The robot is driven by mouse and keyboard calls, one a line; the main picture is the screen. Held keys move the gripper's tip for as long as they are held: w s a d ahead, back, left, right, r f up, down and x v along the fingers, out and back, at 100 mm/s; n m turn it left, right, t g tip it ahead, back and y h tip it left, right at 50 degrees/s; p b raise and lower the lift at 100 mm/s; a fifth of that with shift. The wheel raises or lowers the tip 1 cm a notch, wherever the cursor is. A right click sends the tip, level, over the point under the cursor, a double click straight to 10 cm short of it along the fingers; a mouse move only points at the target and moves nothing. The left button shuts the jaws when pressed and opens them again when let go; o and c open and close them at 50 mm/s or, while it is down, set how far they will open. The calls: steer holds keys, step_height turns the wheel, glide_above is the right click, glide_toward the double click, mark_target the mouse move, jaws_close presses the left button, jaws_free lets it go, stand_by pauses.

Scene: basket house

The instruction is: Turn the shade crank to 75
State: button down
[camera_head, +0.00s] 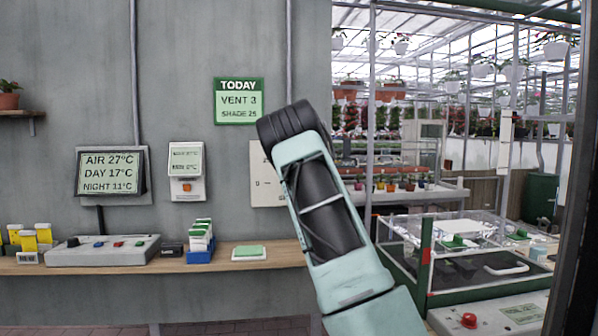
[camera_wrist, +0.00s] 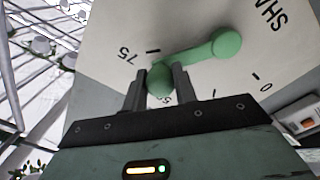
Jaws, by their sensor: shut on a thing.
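The shade crank (camera_wrist: 222,46) is a green lever on a pale dial plate (camera_wrist: 105,32). Its hub is at the upper right and its round knob (camera_wrist: 159,84) at the lower left in the wrist view. My gripper (camera_wrist: 160,76) is shut on the knob, one dark finger on each side. The 75 mark (camera_wrist: 126,54) lies just left of the knob, and the 0 (camera_wrist: 263,77) lies to the right. Another number below the knob is partly hidden by the fingers. In the head view my arm covers the crank; only the plate's left part (camera_head: 262,188) shows.
A green TODAY sign (camera_head: 238,101) reads VENT 3, SHADE 25. A wooden shelf (camera_head: 275,258) runs below, with a control box (camera_head: 103,250), small boxes and a green pad. A framed bed (camera_head: 405,268) and a red-button panel (camera_head: 490,316) stand at the right.

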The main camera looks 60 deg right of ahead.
steer(key=shift+s+d+f+m+b, duration=0.25)
steer(key=shift+s+f+m+b, duration=0.1)
steer(key=shift+m, duration=0.25)
steer(key=shift+s+d+f+m+b, duration=0.2)
steer(key=shift+s+d+f+m, duration=0.1)
steer(key=shift+m, duration=0.3)
steer(key=c, duration=1.1)
jaws_free()
steer(key=shift+w, duration=0.1)
steer(key=shift+a, duration=0.1)
steer(key=b+v, duration=0.4)
steer(key=v, duration=1.3)
steer(key=shift+a, duration=0.15)
